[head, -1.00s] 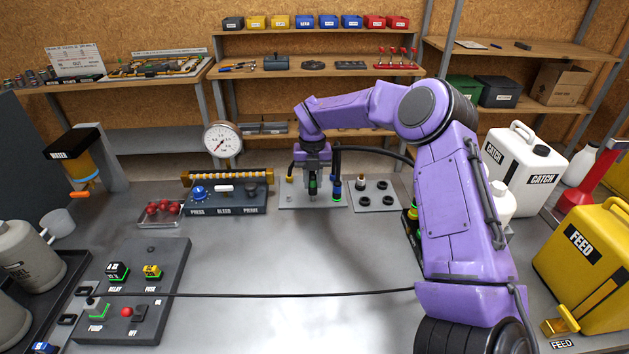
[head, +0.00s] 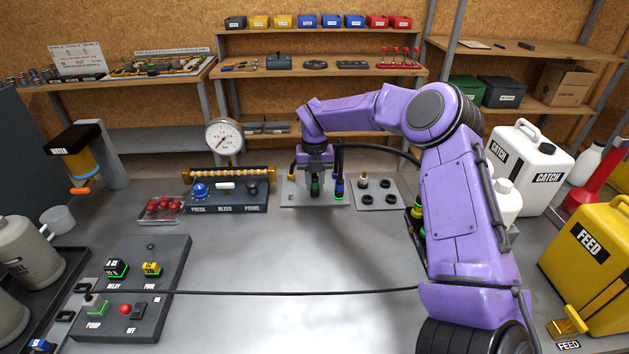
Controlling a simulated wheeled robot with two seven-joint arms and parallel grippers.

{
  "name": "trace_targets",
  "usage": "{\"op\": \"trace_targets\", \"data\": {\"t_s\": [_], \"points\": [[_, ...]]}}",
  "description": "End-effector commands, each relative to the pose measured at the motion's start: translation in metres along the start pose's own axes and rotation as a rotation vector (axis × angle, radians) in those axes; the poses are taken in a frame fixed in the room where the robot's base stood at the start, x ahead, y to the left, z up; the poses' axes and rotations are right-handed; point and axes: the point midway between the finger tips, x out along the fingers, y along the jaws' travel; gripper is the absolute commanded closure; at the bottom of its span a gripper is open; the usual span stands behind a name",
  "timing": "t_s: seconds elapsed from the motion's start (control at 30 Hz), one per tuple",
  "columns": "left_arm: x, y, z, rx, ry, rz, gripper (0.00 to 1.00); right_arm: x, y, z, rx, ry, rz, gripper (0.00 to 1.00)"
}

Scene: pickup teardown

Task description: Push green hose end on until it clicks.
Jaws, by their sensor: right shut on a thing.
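My right gripper (head: 315,179) comes down from above onto the grey fitting plate (head: 333,203) at the back of the table. It is shut on the green hose end (head: 315,187), of which only a small green part shows between and below the dark fingers. The hose end stands roughly upright at the plate. Whether it is fully seated on its fitting cannot be seen. A blue-ringed hose end (head: 338,188) with a black hose stands just right of the gripper. A yellow-topped fitting (head: 291,176) stands just left of it. My left gripper is out of view.
A second plate (head: 378,199) with black rings is to the right. The PRESS, BLEED and PRIME panel (head: 226,198) and a gauge (head: 224,138) are to the left. A black cable (head: 270,293) crosses the front. The table's middle is clear.

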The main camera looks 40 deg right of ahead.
Motion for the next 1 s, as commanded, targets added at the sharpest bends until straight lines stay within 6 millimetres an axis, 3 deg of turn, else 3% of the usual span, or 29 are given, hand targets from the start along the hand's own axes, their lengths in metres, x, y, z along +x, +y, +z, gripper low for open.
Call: {"op": "trace_targets", "data": {"t_s": [1.0], "points": [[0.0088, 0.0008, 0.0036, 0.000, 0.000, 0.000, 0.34, 0.0113, 0.0000, -0.0001, 0.000, 0.000, 0.000, 1.00]]}}
